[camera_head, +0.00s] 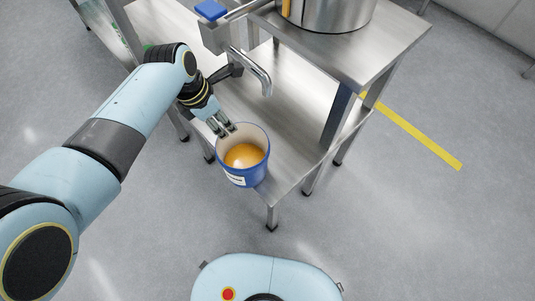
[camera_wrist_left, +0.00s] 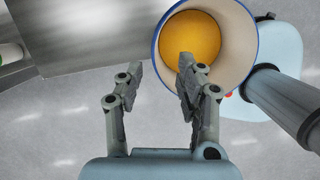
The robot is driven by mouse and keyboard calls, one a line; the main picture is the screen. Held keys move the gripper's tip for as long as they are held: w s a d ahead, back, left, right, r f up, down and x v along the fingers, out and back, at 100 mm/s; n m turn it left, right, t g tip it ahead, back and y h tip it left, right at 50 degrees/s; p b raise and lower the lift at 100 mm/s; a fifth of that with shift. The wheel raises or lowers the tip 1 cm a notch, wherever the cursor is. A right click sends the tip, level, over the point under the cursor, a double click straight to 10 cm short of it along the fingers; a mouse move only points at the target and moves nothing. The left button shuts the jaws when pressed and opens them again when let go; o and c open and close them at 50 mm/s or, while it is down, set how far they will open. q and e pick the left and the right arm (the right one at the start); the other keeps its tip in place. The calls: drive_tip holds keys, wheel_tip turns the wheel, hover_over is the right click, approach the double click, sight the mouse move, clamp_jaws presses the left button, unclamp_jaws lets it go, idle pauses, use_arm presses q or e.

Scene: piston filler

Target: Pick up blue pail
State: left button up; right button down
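The blue pail (camera_head: 243,176) stands upright near the front corner of the low steel shelf, with a white label on its side and orange contents inside. In the left wrist view I look into the pail (camera_wrist_left: 244,47) and see its pale inner wall and the orange contents. My left gripper (camera_head: 225,131) is at the pail's far left rim, with its fingers pointing at the rim. In the left wrist view the gripper (camera_wrist_left: 158,68) is open, with a clear gap between the fingers; the right finger overlaps the pail's opening. I cannot tell whether it touches the rim. My right gripper is not in view.
A steel spout (camera_head: 259,75) with a blue-topped part hangs over the shelf behind the pail. A steel vessel (camera_head: 330,12) stands on the higher steel table (camera_head: 375,45) at the back right. The grey floor to the right is clear, with a yellow line (camera_head: 420,137).

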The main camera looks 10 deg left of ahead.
sight(233, 138)
use_arm(q)
drive_tip(key=b+x, duration=0.1)
drive_tip(key=x, duration=0.2)
drive_tip(key=b+x, duration=0.2)
drive_tip(key=x, duration=0.2)
drive_tip(key=b+x, duration=0.2)
drive_tip(key=x, duration=0.1)
drive_tip(key=shift+s+a+f, duration=0.15)
drive_tip(key=shift+a+f, duration=0.05)
drive_tip(key=shift+f, duration=0.2)
drive_tip(key=shift+r, duration=0.1)
clamp_jaws()
